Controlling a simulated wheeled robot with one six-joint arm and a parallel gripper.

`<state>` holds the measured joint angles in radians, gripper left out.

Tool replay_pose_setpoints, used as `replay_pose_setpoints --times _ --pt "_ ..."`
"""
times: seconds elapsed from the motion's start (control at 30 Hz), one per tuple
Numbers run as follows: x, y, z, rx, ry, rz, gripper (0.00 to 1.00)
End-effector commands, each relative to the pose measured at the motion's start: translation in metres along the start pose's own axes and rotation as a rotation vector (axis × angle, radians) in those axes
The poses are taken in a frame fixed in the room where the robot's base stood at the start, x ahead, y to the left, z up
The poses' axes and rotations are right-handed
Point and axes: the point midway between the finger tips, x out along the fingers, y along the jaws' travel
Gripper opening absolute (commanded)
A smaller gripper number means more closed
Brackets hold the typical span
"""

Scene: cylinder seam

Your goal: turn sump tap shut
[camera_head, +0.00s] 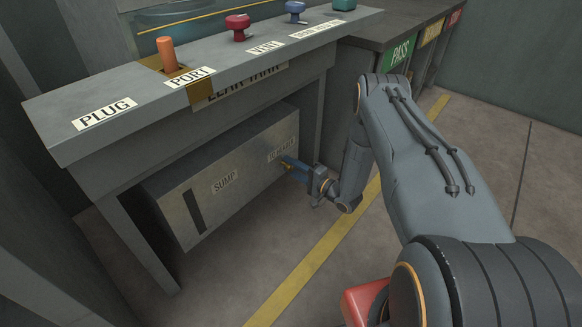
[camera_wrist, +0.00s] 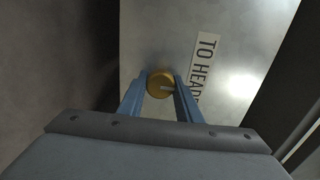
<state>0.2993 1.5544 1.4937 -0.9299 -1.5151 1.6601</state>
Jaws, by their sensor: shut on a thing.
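The sump (camera_head: 228,203) is a grey metal box under the bench, labelled SUMP. The sump tap (camera_wrist: 160,84) is a round brass knob with a light mark on its face, on the sump's front beside a label starting "TO HEA". It is partly covered by my gripper in the head view. My gripper (camera_wrist: 160,90) has two blue fingers, one on each side of the knob, and is shut on it. It also shows in the head view (camera_head: 289,164) at the right end of the sump. How far the tap is turned is unclear.
Above is the bench top with an orange handle (camera_head: 167,54) at PORT, a red knob (camera_head: 237,27) at VENT and a blue knob (camera_head: 295,11). A bench leg stands close by my gripper. A yellow floor line (camera_head: 318,252) crosses open floor in front.

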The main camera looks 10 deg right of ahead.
Motion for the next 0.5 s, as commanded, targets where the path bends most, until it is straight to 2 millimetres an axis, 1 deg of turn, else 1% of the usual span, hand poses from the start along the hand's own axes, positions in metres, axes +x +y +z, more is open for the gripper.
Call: replay_pose_setpoints --times 0.3,0.33,0.4,0.43,0.5 --pt "-0.0005 0.0005 -0.0002 0.002 0.001 0.001 0.09" --pt "-0.0005 0.0005 -0.0002 0.002 0.001 0.001 0.34" --pt "-0.0004 0.0004 -0.0001 0.002 0.001 0.001 0.46" --pt "-0.0004 0.0004 -0.0002 0.002 0.001 0.001 0.48" --pt "-0.0003 0.0004 -0.0001 0.001 0.001 0.001 0.48"
